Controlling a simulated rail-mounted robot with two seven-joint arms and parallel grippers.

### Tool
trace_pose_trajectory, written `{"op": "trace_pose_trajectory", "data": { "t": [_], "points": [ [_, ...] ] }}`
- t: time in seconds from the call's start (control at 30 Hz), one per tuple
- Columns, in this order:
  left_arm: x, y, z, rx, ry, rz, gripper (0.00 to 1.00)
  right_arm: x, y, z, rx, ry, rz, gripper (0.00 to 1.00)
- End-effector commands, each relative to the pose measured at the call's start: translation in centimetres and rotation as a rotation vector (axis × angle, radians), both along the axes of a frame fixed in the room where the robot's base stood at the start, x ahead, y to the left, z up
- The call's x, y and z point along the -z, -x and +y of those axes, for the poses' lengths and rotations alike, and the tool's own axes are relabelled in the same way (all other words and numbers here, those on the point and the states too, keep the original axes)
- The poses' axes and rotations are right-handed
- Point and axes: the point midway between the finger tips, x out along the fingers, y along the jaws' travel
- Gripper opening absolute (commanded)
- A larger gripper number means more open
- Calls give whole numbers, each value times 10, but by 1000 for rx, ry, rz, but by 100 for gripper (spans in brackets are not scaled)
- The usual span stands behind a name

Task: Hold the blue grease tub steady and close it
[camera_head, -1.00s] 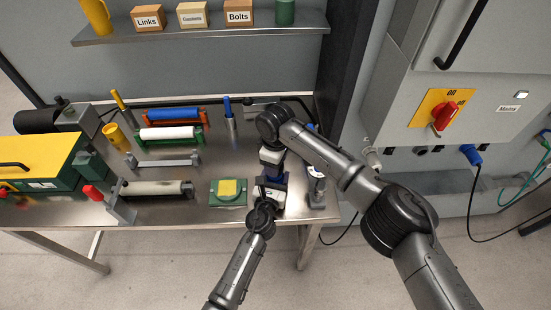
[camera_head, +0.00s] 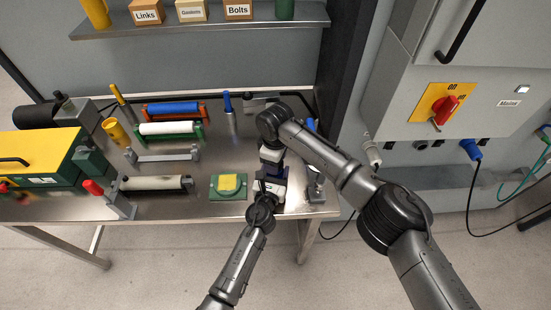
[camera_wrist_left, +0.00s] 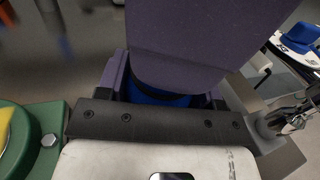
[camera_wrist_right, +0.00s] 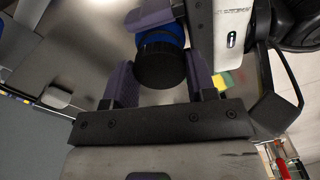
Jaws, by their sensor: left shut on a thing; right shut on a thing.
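The blue grease tub (camera_wrist_left: 155,95) is mostly hidden by my grippers at the table's right end. In the left wrist view it sits between the purple fingers of my left gripper (camera_wrist_left: 160,92), which is shut on it; a large purple finger of the other gripper covers its upper part. In the right wrist view the tub's blue body (camera_wrist_right: 160,36) shows with its black lid (camera_wrist_right: 160,66) at the near end. My right gripper (camera_wrist_right: 160,84) is shut on the lid. Whether the lid is fully seated cannot be told. In the head view both grippers meet here, left (camera_head: 268,187) and right (camera_head: 272,172).
A green block with a yellow top (camera_head: 228,186) lies just left of the grippers. Rollers (camera_head: 168,129) and a yellow cup (camera_head: 116,132) stand further left. A blue-handled tool in a metal holder (camera_head: 231,118) is behind. The table's front edge is close.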

Motion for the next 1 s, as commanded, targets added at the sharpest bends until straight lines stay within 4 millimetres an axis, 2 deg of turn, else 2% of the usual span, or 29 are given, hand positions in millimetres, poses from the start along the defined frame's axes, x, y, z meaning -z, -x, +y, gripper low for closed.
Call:
{"op": "trace_pose_trajectory", "data": {
  "t": [0.43, 1.0],
  "points": [
    [0, 0, 0, 0, 0, 1, 18, 0, 0, 0, 0, 0, 0, 30],
    [0, 0, 0, 0, 0, 1, 18, 10, 0, 0, 1, -1, 1, 30]
  ]
}}
